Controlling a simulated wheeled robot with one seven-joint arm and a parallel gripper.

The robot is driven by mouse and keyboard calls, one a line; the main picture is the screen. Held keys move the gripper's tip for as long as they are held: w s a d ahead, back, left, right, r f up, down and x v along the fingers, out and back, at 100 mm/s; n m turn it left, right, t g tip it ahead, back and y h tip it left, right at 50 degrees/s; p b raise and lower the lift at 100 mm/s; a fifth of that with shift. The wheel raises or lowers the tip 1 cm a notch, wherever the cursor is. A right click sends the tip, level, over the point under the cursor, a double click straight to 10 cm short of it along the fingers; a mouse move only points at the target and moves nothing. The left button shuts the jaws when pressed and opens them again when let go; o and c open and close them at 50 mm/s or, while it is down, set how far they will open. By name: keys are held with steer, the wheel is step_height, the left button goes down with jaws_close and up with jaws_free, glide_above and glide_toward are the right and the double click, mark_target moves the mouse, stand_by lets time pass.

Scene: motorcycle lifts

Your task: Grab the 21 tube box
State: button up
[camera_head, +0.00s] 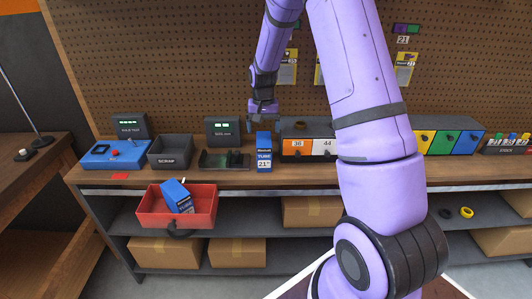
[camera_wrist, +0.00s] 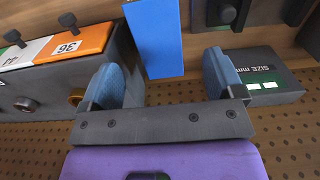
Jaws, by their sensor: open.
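The blue tube box marked 21 (camera_head: 264,158) stands upright on the workbench, in front of the pegboard. In the wrist view, a plain blue face of the box (camera_wrist: 155,38) shows ahead of the gap between my fingers. My gripper (camera_head: 263,112) is above the box in the head view. Its two blue fingers (camera_wrist: 162,80) are apart, with nothing held between them. A second blue box (camera_head: 177,196) lies tilted in the red bin (camera_head: 150,207); its label is too small to read.
An orange-and-white drawer unit marked 36 and 44 (camera_head: 309,150) stands right of the box. A dark cradle (camera_head: 222,160) and a size display (camera_head: 222,130) are at left, beside the scrap bin (camera_head: 171,150). Cardboard boxes (camera_head: 312,211) sit on the shelf below.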

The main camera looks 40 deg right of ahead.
mark_target(264, 139)
step_height(264, 139, down, 4)
steer(key=shift+r, duration=0.15)
steer(key=shift+w+d+f, duration=0.15)
steer(key=shift+f, duration=1.15)
steer(key=shift+w+d+f, duration=0.1)
steer(key=shift+f, duration=1.2)
steer(key=shift+c, duration=0.2)
steer(key=c, duration=1.2)
steer(key=shift+r, duration=0.15)
